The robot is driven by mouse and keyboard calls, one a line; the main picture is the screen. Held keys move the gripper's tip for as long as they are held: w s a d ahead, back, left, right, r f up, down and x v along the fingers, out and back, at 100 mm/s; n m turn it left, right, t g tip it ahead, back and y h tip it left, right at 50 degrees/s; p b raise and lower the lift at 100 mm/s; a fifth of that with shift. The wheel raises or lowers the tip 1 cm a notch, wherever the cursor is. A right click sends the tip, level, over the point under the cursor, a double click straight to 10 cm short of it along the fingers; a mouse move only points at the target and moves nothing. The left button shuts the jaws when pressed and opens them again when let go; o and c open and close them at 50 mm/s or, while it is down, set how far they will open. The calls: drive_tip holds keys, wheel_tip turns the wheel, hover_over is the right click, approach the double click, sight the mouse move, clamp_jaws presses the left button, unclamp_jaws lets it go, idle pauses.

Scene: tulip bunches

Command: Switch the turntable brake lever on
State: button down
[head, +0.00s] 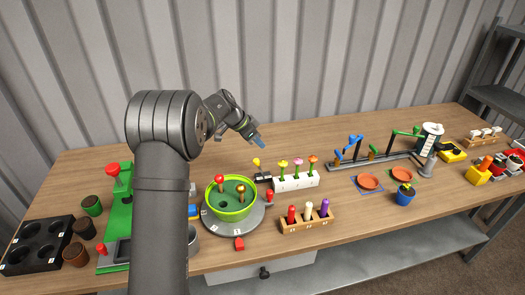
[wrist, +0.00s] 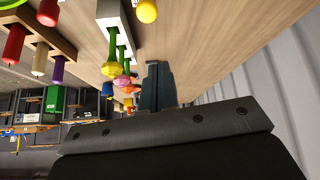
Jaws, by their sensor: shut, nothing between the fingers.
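The grey round turntable (head: 258,221) lies on the table and carries a green bowl (head: 234,215) with red and orange-brown knobs in it. A red-topped post (head: 269,195) stands at the turntable's right edge, and a small red block (head: 239,243) sits at its front edge. I cannot tell which of these is the brake lever, nor its setting. My gripper (head: 259,142) is up in the air behind the turntable, apart from everything and empty. Its closed dark fingers show in the wrist view (wrist: 158,85), where the turntable is not recognisable.
A white holder (head: 296,183) with several coloured tulips stands right of the turntable. A wooden rack (head: 307,223) with red, white and purple pegs is in front of it. A green stand with a red knob (head: 113,171) is at left. My arm hides part of the table left of the turntable.

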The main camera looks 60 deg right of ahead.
drive_tip(key=shift+v, duration=2.35)
drive_tip(key=shift+w+f, duration=0.1)
drive_tip(key=shift+f, duration=0.1)
drive_tip(key=s+d+f+t+y, duration=0.4)
drive_tip(key=s+d+f, duration=0.2)
drive_tip(key=f, duration=0.4)
drive_tip(key=shift+s+t+y, duration=0.3)
drive_tip(key=shift+s+y, duration=0.05)
drive_tip(key=shift+y, duration=0.05)
drive_tip(key=shift+d+f, duration=0.1)
drive_tip(key=shift+d, duration=0.1)
